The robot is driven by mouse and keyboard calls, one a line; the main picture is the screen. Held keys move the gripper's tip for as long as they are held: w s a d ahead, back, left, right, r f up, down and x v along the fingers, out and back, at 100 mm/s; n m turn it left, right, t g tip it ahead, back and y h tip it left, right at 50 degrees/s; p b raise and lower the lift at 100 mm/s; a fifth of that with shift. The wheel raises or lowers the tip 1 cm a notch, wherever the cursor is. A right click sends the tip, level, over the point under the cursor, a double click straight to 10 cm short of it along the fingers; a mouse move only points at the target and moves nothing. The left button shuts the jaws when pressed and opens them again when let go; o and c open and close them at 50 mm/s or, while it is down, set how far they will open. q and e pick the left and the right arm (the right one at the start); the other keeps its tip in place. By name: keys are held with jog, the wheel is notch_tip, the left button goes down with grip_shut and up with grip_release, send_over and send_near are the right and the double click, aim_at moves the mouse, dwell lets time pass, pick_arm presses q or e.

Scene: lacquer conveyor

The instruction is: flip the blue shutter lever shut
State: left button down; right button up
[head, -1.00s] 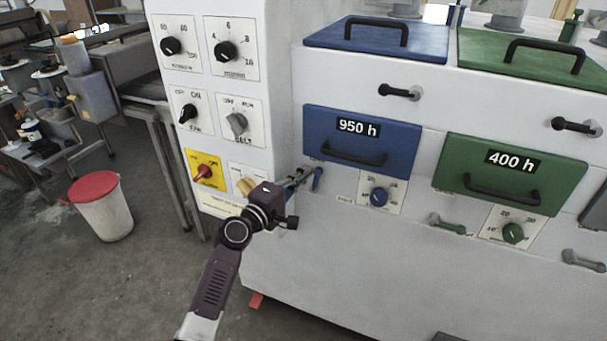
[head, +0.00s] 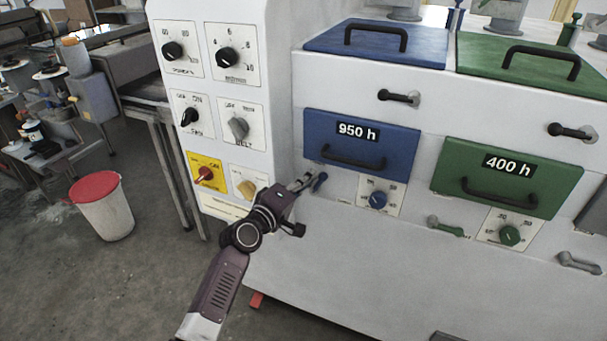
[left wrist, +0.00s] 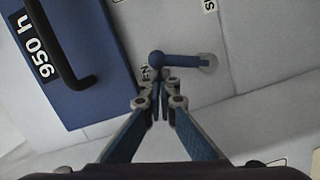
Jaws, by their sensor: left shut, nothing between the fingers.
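The blue shutter lever (head: 320,182) sits on the white machine front, below the left corner of the blue 950 h drawer (head: 388,153). In the left wrist view the lever (left wrist: 182,61) runs from a grey pivot on the right to a round blue end on the left. My left gripper (head: 307,180) is shut and empty, its fingertips just left of the lever. In the left wrist view its tips (left wrist: 162,84) are close below the lever's round end. I cannot tell whether they touch. My right gripper is not in view.
A blue dial (head: 378,199) is right of the lever. The control panel with a yellow switch plate (head: 206,173) is left of my gripper. A green 400 h drawer (head: 543,190) and a green lever (head: 446,227) are farther right. A red-lidded bin (head: 102,207) stands on the floor.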

aim_at(338, 187)
pick_arm(q)
jog(key=d+m+p, duration=0.1)
jog(key=m, duration=0.1)
jog(key=s+d+m+p, duration=0.1)
jog(key=m+p, duration=0.1)
jog(key=shift+d+y, duration=0.3)
jog(key=shift+y, duration=0.1)
jog(key=shift+s+d+f+m+g+p, duration=0.15)
jog(key=shift+d+f+m+p, duration=0.15)
jog(key=shift+m+p, duration=0.25)
jog(key=shift+s+d+f+m+g+p, duration=0.15)
jog(key=shift+d+m+p, duration=0.25)
jog(key=shift+m, duration=0.25)
jog(key=shift+d+f+m+y+p, duration=0.4)
jog(key=shift+m+y, duration=0.1)
jog(key=shift+m, duration=0.3)
jog(key=shift+s+d+f+m, duration=0.2)
jog(key=shift+f+m, duration=0.2)
jog(key=shift+m, duration=0.2)
jog(key=shift+d+f+m+y, duration=0.2)
jog(key=shift+f+m+y, duration=0.15)
jog(key=shift+m, duration=0.25)
jog(key=shift+d+f, duration=0.1)
jog(key=shift+f, duration=0.2)
jog(key=shift+s+f, duration=0.1)
